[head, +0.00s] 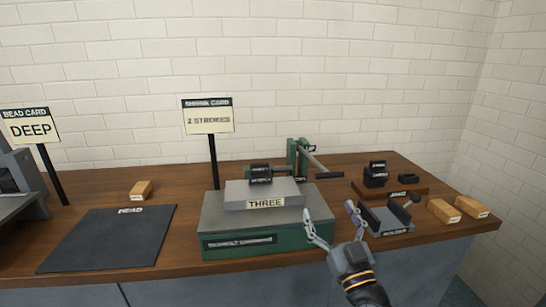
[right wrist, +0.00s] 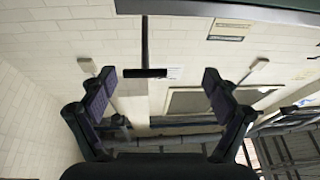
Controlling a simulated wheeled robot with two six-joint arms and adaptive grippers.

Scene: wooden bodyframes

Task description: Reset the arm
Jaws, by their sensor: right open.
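My right gripper (head: 331,216) is open and empty at the front edge of the table, just right of the green base with the plate marked THREE (head: 265,204). Its two spread fingers also show in the right wrist view (right wrist: 155,82), with nothing between them. That view looks toward a pale brick wall, with no table object between the fingers. In the head view the fingers are apart from the black-and-grey holder (head: 388,219) to their right. My left gripper is in neither view.
A green lever device (head: 297,158) stands behind the grey plate. Wooden blocks (head: 443,210) lie at the right end. A sign reading 2 STROKES (head: 208,120) stands on a post.

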